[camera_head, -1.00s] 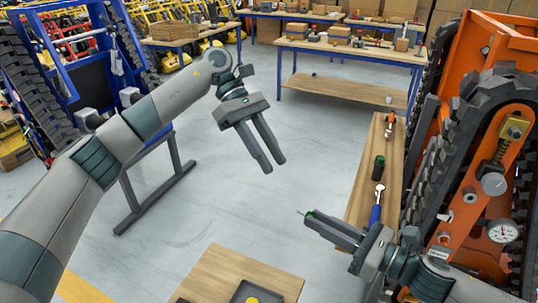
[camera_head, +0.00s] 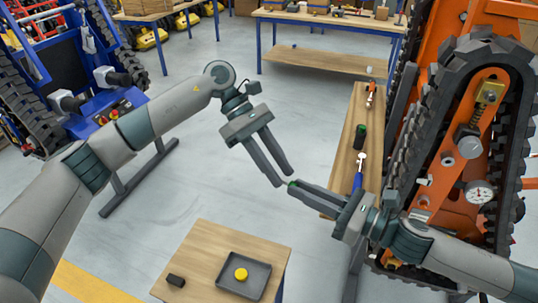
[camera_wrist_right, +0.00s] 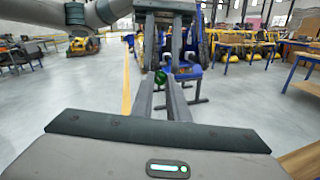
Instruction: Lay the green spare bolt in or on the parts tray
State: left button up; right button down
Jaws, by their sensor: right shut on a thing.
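The green spare bolt (camera_head: 291,184) is small and mostly hidden at the tips of my right gripper (camera_head: 296,187), which is shut on it. In the right wrist view the bolt (camera_wrist_right: 160,77) shows as a green end between the converging fingers. My left gripper (camera_head: 284,179) is open, its two fingers apart, with its tips right by the bolt; I cannot tell whether they touch it. The parts tray (camera_head: 259,284), dark and square, lies on a low wooden table below and left of the bolt. A yellow round piece (camera_head: 241,274) is in the tray.
A small black block (camera_head: 175,280) lies on the low table (camera_head: 205,250) left of the tray. A wooden bench (camera_head: 344,158) at right carries a dark green cylinder (camera_head: 360,137) and a blue-handled tool (camera_head: 357,181). The orange tracked carrier (camera_head: 455,150) stands close on the right.

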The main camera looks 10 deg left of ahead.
pick_arm(q)
jog(key=shift+s+d+f, duration=0.15)
jog(key=shift+d+f, duration=0.05)
jog(key=shift+f, duration=0.05)
grip_shut()
pick_arm(e)
jog(key=c, duration=1.6)
grip_release()
jog(key=shift+c, duration=0.2)
jog(key=shift+d, duration=0.1)
jog(key=v, duration=1.2)
jog(key=shift+w+f, duration=0.1)
jog(key=shift+w, duration=0.05)
